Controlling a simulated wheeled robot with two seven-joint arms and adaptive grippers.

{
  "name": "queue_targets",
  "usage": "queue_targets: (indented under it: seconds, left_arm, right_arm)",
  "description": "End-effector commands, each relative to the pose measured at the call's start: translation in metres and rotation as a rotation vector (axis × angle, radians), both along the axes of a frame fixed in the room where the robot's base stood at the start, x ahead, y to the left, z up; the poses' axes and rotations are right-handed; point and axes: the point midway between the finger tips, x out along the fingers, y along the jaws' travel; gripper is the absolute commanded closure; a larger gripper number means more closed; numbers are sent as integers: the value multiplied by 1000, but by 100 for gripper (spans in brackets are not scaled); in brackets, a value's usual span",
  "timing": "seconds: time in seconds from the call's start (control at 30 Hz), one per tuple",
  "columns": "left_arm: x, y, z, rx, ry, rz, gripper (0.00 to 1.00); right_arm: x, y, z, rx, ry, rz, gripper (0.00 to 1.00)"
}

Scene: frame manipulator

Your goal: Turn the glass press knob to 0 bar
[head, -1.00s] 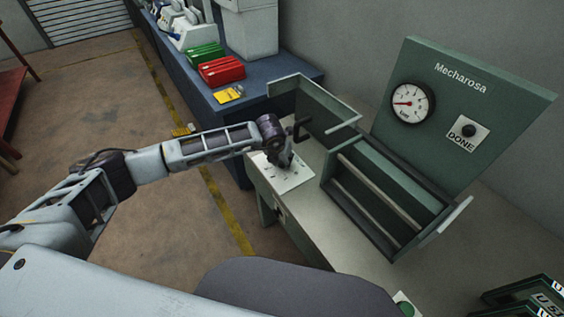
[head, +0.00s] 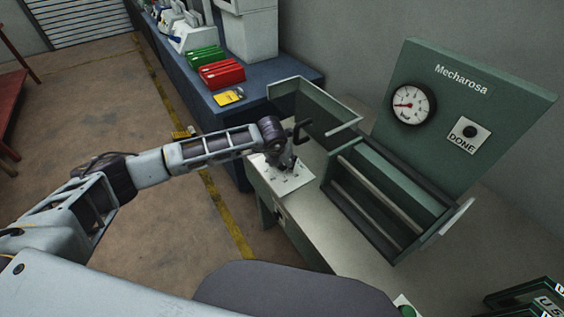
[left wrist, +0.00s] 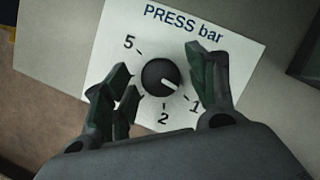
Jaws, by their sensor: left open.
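The press knob (left wrist: 162,77) is a round black dial on a white plate (left wrist: 235,48) marked "PRESS bar". Its white pointer faces lower right, about in line with the 1 mark. The 5, 2 and 1 marks show; the rest are hidden by the fingers. My left gripper (left wrist: 157,66) is open, with fingers on both sides of the knob and small gaps to it. In the head view, my left gripper (head: 284,160) is above the plate (head: 290,184) on the bench and hides the knob. My right gripper is out of view.
The green Mecharosa panel (head: 490,110) carries a round gauge (head: 413,104) with its needle pointing left and a DONE button (head: 469,132). A raised green frame (head: 318,108) stands just behind the gripper. Red binders (head: 222,75) lie on the blue cabinet.

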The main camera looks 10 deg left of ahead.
Motion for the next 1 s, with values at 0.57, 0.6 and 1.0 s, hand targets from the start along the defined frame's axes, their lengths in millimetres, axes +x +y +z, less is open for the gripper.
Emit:
queue_targets:
  seconds: [0.57,0.6,1.0]
  left_arm:
    - [-10,1,27,-2,-2,-2,42]
    - [-12,2,31,-1,-1,-1,42]
    - [-27,4,66,0,0,1,42]
  right_arm:
    - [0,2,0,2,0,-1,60]
    - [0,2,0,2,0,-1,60]
    - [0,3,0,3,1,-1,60]
